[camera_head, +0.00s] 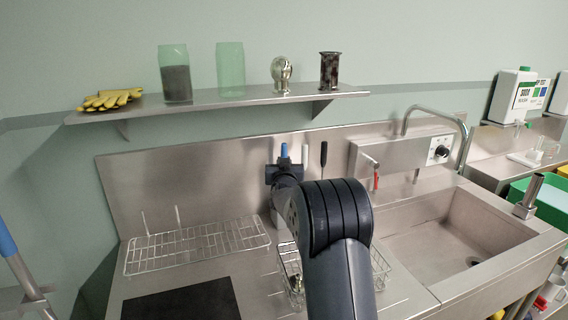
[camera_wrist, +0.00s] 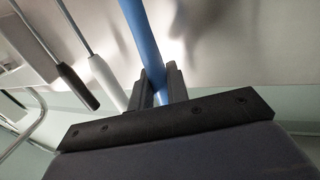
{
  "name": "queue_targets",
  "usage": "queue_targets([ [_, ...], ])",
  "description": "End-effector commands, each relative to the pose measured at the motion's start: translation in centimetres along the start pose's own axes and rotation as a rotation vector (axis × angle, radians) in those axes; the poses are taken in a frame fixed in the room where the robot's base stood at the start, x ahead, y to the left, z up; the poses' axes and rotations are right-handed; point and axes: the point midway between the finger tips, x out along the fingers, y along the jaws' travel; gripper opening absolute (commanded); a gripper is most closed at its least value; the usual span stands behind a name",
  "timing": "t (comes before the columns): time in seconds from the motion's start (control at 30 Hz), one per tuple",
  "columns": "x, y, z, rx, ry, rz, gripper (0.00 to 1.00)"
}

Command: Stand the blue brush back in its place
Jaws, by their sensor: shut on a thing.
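The blue brush (camera_head: 284,150) shows as a short blue handle end above my gripper (camera_head: 284,170) at the back of the steel counter, in front of the splashback. In the wrist view its blue handle (camera_wrist: 139,32) passes between the two dark fingers of my gripper (camera_wrist: 158,90), which are shut on it. The lower part of the brush is hidden behind my arm in the head view. A white handle (camera_wrist: 107,80) and a black handle (camera_wrist: 78,87) are beside it in the wrist view. Whatever holds them at the bottom is mostly hidden.
A wire rack (camera_head: 195,246) lies on the counter at left, with a black mat (camera_head: 180,301) in front. A wire basket (camera_head: 381,268) is partly behind my arm. The sink (camera_head: 455,240) and tap (camera_head: 462,150) are at right. A shelf (camera_head: 220,103) with jars hangs above.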

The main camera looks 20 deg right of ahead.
Motion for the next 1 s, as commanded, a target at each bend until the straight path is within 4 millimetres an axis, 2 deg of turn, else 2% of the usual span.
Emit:
queue_targets([
  [0.63,0.0,0.0,3.5,0.000,0.000,0.000,0.00],
  [0.97,0.0,0.0,3.7,0.000,0.000,0.000,0.00],
  [1.0,0.0,0.0,3.7,0.000,0.000,0.000,0.17],
])
